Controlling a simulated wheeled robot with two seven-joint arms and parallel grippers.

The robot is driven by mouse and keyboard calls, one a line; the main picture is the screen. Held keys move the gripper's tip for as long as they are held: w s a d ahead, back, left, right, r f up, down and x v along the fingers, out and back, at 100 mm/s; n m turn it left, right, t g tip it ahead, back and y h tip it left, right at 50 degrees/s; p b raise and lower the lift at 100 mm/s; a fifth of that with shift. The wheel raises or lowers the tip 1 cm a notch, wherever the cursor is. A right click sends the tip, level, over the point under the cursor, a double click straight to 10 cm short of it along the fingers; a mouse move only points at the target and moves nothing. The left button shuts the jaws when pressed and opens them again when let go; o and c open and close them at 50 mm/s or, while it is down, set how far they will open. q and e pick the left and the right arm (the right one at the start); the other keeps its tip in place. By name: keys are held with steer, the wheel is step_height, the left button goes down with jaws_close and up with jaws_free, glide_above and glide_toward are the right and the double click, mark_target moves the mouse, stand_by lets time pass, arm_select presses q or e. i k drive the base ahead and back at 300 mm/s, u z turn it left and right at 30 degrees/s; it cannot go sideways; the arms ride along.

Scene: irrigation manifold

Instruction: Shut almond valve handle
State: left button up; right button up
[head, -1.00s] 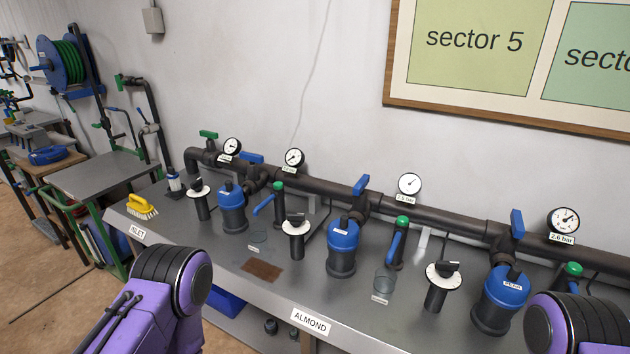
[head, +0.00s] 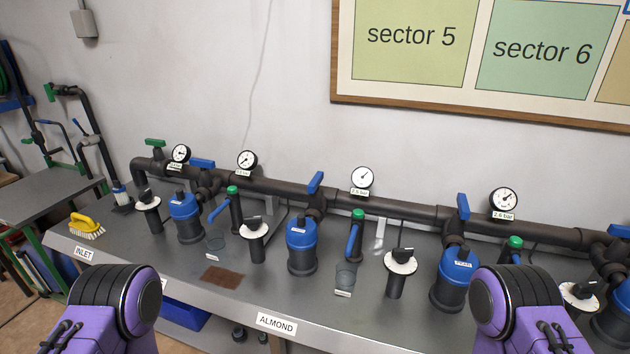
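The ALMOND label (head: 277,323) is on the front edge of the grey bench. Above it, a blue-topped filter (head: 302,238) stands below a blue valve handle (head: 315,182) on the dark main pipe. This handle is raised at a slant across the pipe. A smaller blue lever (head: 352,241) hangs on a green-capped post just right of the filter. A black knob on a white dial (head: 253,228) stands to the filter's left. Only the purple and black links of my two arms show, at the bottom left and bottom right. Both grippers are out of view.
Other blue handles are on the pipe: one lies along it (head: 201,163), one stands upright (head: 463,206). Gauges (head: 362,177) rise behind the pipe. A clear cup (head: 346,276), brown mat (head: 222,277) and yellow brush (head: 86,226) are on the bench.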

mark_target(313, 186)
steer(key=z, duration=3.4)
steer(key=k, duration=1.2)
steer(key=u, duration=2.35)
steer(key=i, duration=0.5)
steer(key=z, duration=0.1)
